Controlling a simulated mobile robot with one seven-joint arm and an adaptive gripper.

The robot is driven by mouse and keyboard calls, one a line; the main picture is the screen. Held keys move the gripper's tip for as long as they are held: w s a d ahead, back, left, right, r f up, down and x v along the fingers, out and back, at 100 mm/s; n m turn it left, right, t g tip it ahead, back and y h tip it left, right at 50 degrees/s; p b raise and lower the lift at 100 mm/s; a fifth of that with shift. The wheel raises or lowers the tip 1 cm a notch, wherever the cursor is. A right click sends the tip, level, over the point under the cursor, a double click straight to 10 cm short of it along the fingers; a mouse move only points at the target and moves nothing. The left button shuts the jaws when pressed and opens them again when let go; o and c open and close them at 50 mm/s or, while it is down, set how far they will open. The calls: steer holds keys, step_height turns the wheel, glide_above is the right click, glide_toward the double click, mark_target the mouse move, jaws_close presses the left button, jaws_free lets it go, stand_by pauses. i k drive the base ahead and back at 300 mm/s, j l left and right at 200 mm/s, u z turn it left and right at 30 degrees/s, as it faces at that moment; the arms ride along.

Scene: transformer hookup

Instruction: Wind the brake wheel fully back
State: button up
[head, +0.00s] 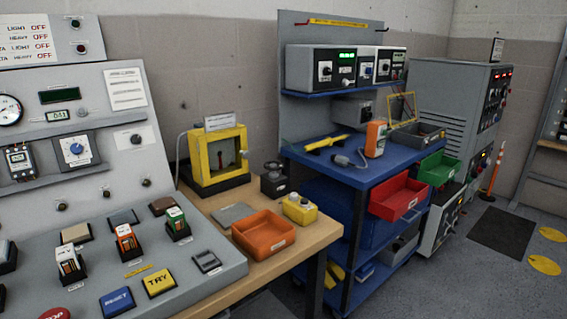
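A small black unit with a dark round wheel on top (273,167) stands on the wooden bench, right of the yellow frame. It looks like the brake wheel, but its label is too small to read. Its turned position cannot be told from here. My gripper is not in the head view, and no part of my arm shows near the wheel.
The yellow open-fronted frame (216,188) stands left of the wheel. An orange tray (263,249) and a yellow box with knobs (299,209) sit in front. A sloped grey control panel (120,285) fills the left. A blue cart (338,166) stands right.

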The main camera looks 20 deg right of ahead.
mark_target(274, 164)
steer(key=i+l, duration=0.1)
steer(key=l, duration=0.3)
steer(key=i+l, duration=0.1)
steer(key=l, duration=0.75)
steer(key=i+l, duration=0.2)
steer(key=l, duration=0.15)
steer(key=i+l, duration=0.25)
steer(key=i+j, duration=0.15)
steer(key=i+u, duration=0.05)
steer(key=i, duration=0.05)
